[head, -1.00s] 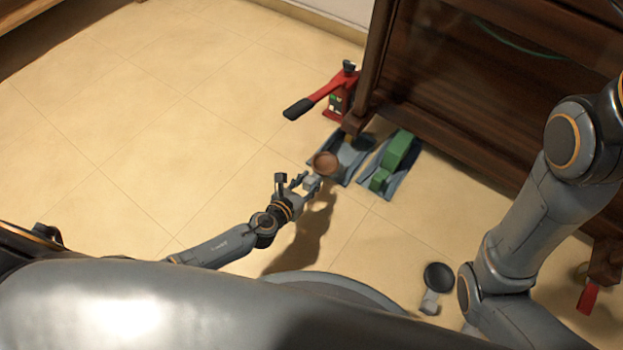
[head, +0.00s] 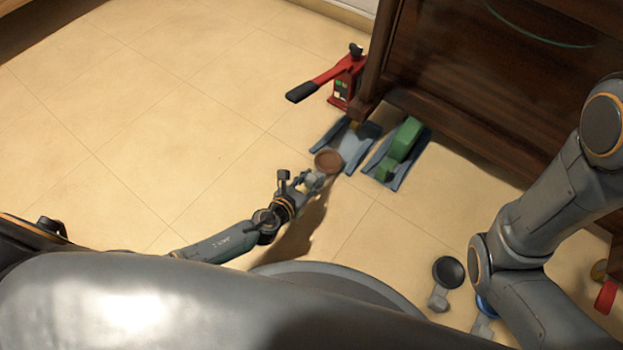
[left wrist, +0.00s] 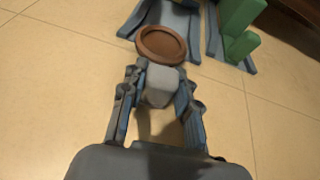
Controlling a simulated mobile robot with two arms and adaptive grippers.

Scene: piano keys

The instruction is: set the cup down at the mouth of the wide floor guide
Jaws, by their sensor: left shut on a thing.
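The cup is a round brown dish (head: 328,161) with a pale grey block as its grip. It also shows in the left wrist view (left wrist: 161,44). My left gripper (head: 309,183) is shut on the grey block, which sits between its fingers in the left wrist view (left wrist: 160,86). The wide floor guide (head: 364,150) is the left blue-grey channel by the dark furniture leg. The cup appears at its near, open end and hides part of it. Whether the cup touches the floor is unclear. My right gripper is not in view.
A second guide (head: 399,180) holds a green block (head: 404,139) to the right. A red jack (head: 346,88) with a black-tipped handle stands behind the wide guide. A black round cup (head: 448,272) and a partly hidden blue one (head: 486,306) are at lower right. Left floor is clear.

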